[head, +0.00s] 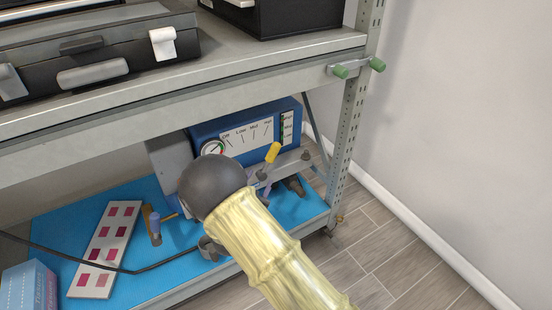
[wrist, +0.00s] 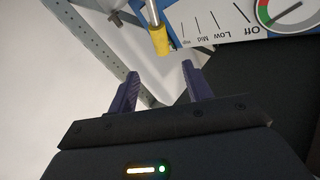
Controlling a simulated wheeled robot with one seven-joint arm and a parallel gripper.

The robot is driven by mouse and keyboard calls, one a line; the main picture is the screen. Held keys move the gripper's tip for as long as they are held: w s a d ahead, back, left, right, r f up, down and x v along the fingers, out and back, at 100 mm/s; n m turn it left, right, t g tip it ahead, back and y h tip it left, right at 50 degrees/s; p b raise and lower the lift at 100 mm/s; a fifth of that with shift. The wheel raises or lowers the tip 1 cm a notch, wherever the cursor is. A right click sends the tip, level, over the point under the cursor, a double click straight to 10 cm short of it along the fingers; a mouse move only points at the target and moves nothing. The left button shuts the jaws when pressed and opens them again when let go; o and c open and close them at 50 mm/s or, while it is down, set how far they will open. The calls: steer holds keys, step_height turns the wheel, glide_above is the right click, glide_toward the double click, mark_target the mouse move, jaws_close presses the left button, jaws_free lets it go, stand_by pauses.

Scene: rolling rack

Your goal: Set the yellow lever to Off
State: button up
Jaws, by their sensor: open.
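The yellow lever (head: 272,152) has a metal stem and a yellow grip, in front of a blue box (head: 203,131) on the lower shelf. Its white scale plate (head: 248,132) reads Off, Low, Mid, High from left to right. The grip stands by the High end, away from Off. In the wrist view, turned over, the yellow grip (wrist: 160,39) is just beyond the fingertips, roughly between their lines. My gripper (wrist: 160,73) is open and empty, with purple fingers apart; I see no contact with the lever. In the head view my arm mostly hides the gripper.
The upper shelf (head: 190,95) with black cases overhangs the box. A perforated rack post (head: 350,130) stands at right. A round gauge (head: 213,148) is by Off.

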mark_target(276, 147)
stand_by(0.3)
steer(key=b+x, duration=0.4)
steer(key=x, duration=1.3)
steer(key=shift+w+d, duration=0.1)
steer(key=shift+w, duration=0.15)
jaws_close()
